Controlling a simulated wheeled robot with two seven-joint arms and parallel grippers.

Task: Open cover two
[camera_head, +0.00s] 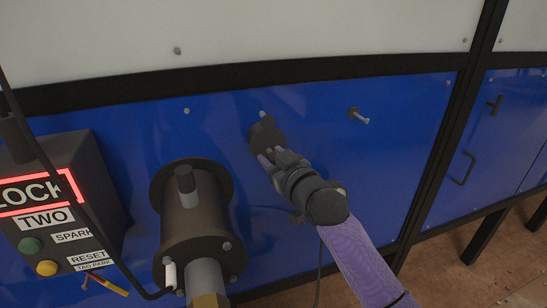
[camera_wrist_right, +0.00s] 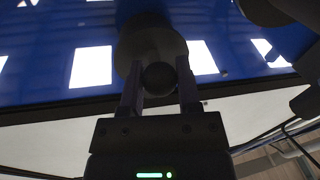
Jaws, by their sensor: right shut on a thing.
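A dark round disc (camera_head: 265,132) is at the blue wall panel, just below a short peg (camera_head: 262,115). My right gripper (camera_head: 270,158) reaches it from the lower right. In the right wrist view, the disc (camera_wrist_right: 145,38) has a round dark knob (camera_wrist_right: 158,78), and the fingers of my right gripper (camera_wrist_right: 159,86) are shut on that knob. I cannot tell whether the disc touches the panel. A dark box (camera_head: 88,180) at the left carries the labels LOCK, in a lit red frame, and TWO. My left gripper is not in view.
A dark bolted cylinder (camera_head: 190,225) stands out from the panel, left of my right arm. A second peg (camera_head: 358,115) on the panel is free. The box has a green button (camera_head: 30,244) and a yellow button (camera_head: 46,267). Black cables hang at the left.

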